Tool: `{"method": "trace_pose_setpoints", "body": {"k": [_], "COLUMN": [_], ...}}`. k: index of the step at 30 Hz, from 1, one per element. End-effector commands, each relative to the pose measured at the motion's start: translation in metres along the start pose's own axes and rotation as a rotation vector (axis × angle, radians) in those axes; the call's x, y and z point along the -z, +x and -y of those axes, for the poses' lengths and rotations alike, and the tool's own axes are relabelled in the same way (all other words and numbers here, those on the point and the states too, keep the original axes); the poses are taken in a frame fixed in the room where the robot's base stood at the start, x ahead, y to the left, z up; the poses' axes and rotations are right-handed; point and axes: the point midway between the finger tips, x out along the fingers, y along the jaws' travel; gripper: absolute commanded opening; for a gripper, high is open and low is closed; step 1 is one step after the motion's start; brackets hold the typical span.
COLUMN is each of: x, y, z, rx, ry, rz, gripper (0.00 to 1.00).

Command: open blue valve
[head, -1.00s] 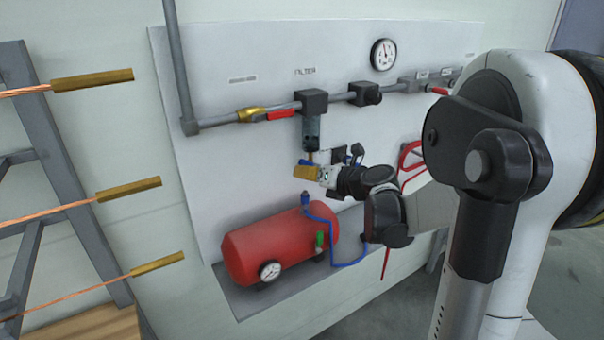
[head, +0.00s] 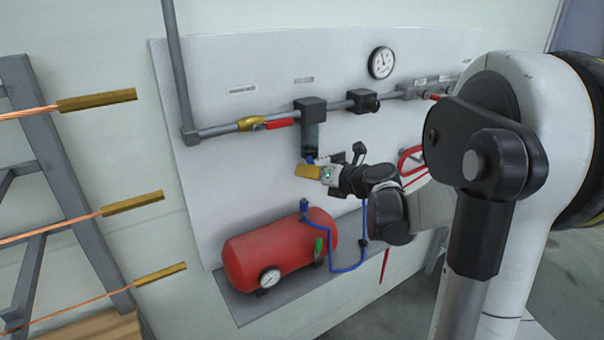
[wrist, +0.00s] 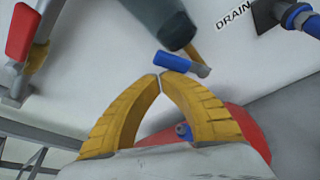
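The blue valve handle (wrist: 172,62) sits below the grey filter bowl (wrist: 158,20) in the wrist view, close to a brass piece. In the head view a small blue part of it (head: 310,159) shows under the filter bowl (head: 311,137). My gripper (wrist: 160,77) has yellow fingers whose tips meet, with nothing seen between them. The fingertips are right beside the handle; whether they touch it I cannot tell. In the head view my gripper (head: 301,170) is just below the filter, partly covering the valve.
A red compressor tank (head: 280,250) with a gauge stands below on a grey ledge. A pipe with a red-handled valve (head: 280,123) runs above. A blue hose (head: 361,240) hangs at the right. A "DRAIN" label (wrist: 233,15) is on the panel.

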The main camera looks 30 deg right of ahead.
Motion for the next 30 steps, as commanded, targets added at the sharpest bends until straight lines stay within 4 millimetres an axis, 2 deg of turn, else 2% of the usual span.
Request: {"method": "trace_pose_setpoints", "body": {"k": [13, 30], "x": [-0.023, -0.032], "y": [-0.008, -0.011], "z": [0.005, 0.012], "rx": [0.001, 0.004], "ry": [-0.001, 0.001], "rz": [0.001, 0.005], "gripper": [0.00, 0.00]}}
